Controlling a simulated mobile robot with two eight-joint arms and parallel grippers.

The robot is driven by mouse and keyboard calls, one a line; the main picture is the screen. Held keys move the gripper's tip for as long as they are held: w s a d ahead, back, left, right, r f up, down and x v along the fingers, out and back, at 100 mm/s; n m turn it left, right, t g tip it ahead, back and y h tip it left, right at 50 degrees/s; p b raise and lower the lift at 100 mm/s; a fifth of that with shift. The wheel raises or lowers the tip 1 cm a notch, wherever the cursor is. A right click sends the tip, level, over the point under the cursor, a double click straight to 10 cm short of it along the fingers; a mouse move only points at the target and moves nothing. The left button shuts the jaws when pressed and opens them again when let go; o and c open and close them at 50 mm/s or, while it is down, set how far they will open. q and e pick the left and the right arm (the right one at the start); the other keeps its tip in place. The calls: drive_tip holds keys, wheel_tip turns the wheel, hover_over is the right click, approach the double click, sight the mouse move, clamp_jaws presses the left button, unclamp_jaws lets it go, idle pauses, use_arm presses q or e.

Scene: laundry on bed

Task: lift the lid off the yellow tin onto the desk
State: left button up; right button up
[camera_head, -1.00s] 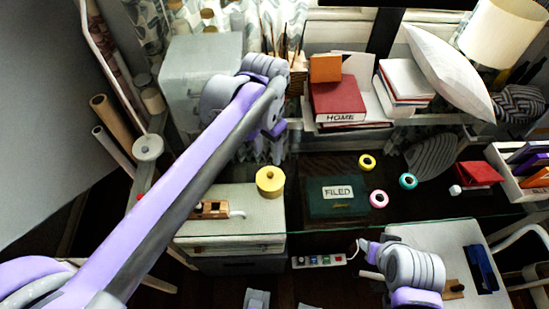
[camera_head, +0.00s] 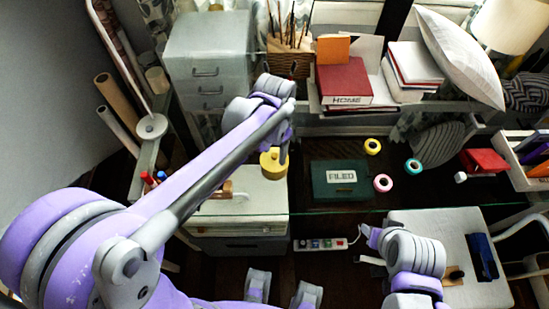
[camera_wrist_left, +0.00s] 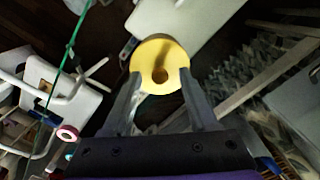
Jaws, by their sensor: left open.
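The yellow tin (camera_head: 273,163) stands upright on the pale top of a drawer cabinet at the left end of the desk. In the left wrist view its round yellow lid (camera_wrist_left: 174,57) shows from above, with a small brown knob (camera_wrist_left: 160,75) in the middle. My left gripper (camera_wrist_left: 160,78) is open, with its two fingers on either side of the near part of the lid; I cannot tell whether they touch it. In the head view my left wrist hangs above the tin and partly hides it. My right gripper (camera_head: 370,248) is at the lower right, away from the tin, its fingers unclear.
A brown wooden object (camera_head: 222,190) lies left of the tin, partly behind my arm. A green box marked FILED (camera_head: 341,188) and rolls of tape (camera_head: 383,183) lie on the dark glass desk. Grey drawers (camera_head: 207,75) stand behind my left arm. A power strip (camera_head: 320,244) lies below.

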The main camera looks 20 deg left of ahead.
use_arm(q)
clamp_jaws()
idle(0.3)
